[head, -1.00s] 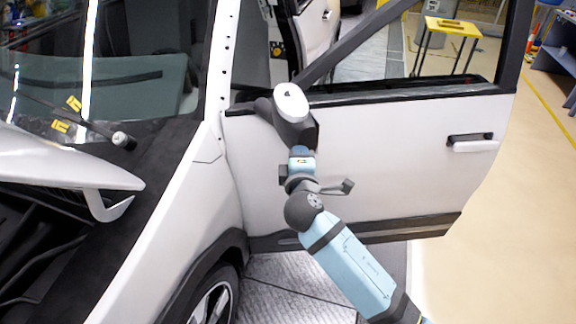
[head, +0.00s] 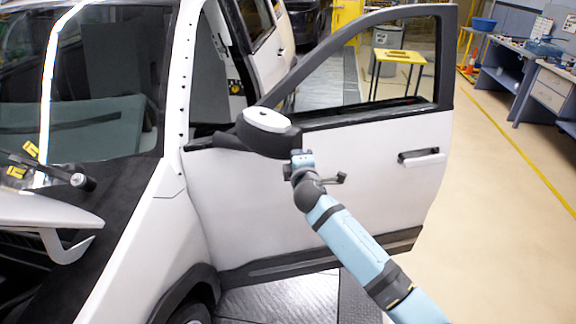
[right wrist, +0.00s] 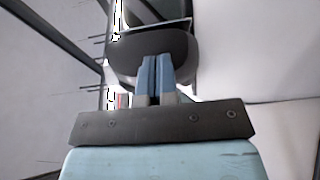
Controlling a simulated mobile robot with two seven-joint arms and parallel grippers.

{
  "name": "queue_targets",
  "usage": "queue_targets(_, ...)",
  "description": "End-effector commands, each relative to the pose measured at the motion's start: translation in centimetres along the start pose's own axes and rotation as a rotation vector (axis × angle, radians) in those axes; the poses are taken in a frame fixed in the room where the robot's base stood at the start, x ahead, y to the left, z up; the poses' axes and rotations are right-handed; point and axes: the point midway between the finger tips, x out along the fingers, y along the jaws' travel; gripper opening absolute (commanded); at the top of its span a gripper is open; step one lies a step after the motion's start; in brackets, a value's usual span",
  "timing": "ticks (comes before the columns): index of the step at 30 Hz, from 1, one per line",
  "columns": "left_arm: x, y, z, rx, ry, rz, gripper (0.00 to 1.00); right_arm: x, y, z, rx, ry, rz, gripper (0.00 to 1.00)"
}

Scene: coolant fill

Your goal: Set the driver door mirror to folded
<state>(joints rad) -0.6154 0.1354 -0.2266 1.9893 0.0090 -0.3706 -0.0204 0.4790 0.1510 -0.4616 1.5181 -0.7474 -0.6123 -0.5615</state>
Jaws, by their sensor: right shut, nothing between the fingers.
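The driver door mirror (head: 264,132) has a dark housing with a white cap and sits on a dark arm at the front corner of the open driver door (head: 345,165). Its housing lies roughly along the door, below the window opening. My right gripper (head: 300,158) is at the mirror's outer end, shut and empty. In the right wrist view its two blue fingers (right wrist: 157,78) are together and overlap the dark mirror housing (right wrist: 125,50); I cannot tell whether they touch it. My left gripper is in neither view.
The raised hood edge (head: 50,212) and windshield (head: 85,80) are at left. A yellow-topped stool (head: 398,57) stands beyond the door window. Workbenches (head: 545,80) line the right. The floor (head: 500,220) right of the door is clear.

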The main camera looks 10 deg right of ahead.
Motion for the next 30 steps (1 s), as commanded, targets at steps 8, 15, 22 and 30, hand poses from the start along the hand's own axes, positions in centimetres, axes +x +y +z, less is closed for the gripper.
queue_targets(8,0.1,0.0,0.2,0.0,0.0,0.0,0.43,3.4,0.0,2.5,0.0,-0.001,0.0,0.0)
queue_targets(15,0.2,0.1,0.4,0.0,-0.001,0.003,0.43,6.5,0.1,4.4,-0.004,0.048,0.001,0.0)
queue_targets(22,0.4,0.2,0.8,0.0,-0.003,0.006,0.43,9.2,0.0,5.3,-0.001,0.141,0.0,0.0)
queue_targets(30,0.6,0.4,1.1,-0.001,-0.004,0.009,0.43,11.5,0.0,6.0,0.0,0.139,0.001,0.0)
